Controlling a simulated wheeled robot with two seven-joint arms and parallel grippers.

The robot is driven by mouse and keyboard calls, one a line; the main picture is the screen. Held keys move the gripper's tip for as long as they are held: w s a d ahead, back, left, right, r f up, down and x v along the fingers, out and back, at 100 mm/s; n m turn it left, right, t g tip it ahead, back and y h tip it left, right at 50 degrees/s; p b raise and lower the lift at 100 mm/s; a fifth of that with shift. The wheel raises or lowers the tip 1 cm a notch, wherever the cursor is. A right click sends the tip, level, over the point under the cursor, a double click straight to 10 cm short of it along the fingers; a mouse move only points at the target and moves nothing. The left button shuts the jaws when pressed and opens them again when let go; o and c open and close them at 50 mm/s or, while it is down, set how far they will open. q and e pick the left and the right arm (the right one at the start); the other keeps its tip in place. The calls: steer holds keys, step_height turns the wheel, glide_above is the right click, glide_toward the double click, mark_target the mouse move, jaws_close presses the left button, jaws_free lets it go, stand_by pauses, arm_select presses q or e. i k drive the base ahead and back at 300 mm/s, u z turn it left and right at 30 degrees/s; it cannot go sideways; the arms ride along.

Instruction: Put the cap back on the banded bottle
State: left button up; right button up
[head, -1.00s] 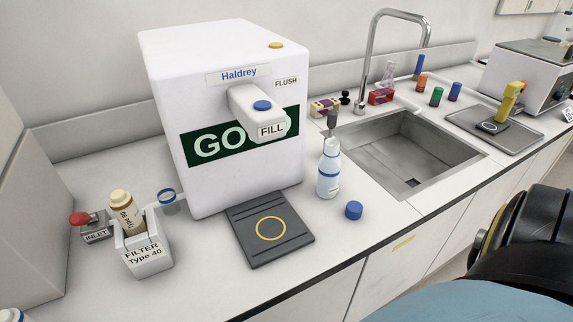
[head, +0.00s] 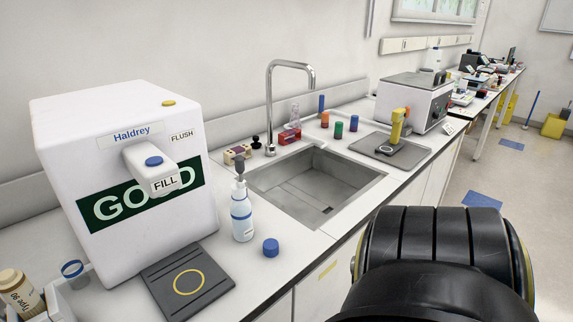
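The banded bottle (head: 241,216), white with blue bands, stands upright on the counter between the water unit and the sink. A grey piece (head: 239,168) shows at its neck; I cannot tell whether it sits in the bottle or behind it. A blue cap (head: 271,247) lies on the counter just right of and in front of the bottle, apart from it. Neither gripper's fingers are in view; only a large black part of my own body fills the bottom right.
The white Haldrey unit (head: 125,190) stands left, with a dark drip tray (head: 188,282) in front. The sink (head: 318,185) with its tall tap (head: 270,95) lies right of the bottle. A rack (head: 236,153) and several coloured tubes stand behind. The counter around the cap is clear.

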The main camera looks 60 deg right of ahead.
mark_target(240, 205)
steer(key=k, duration=0.45)
steer(key=z, duration=0.8)
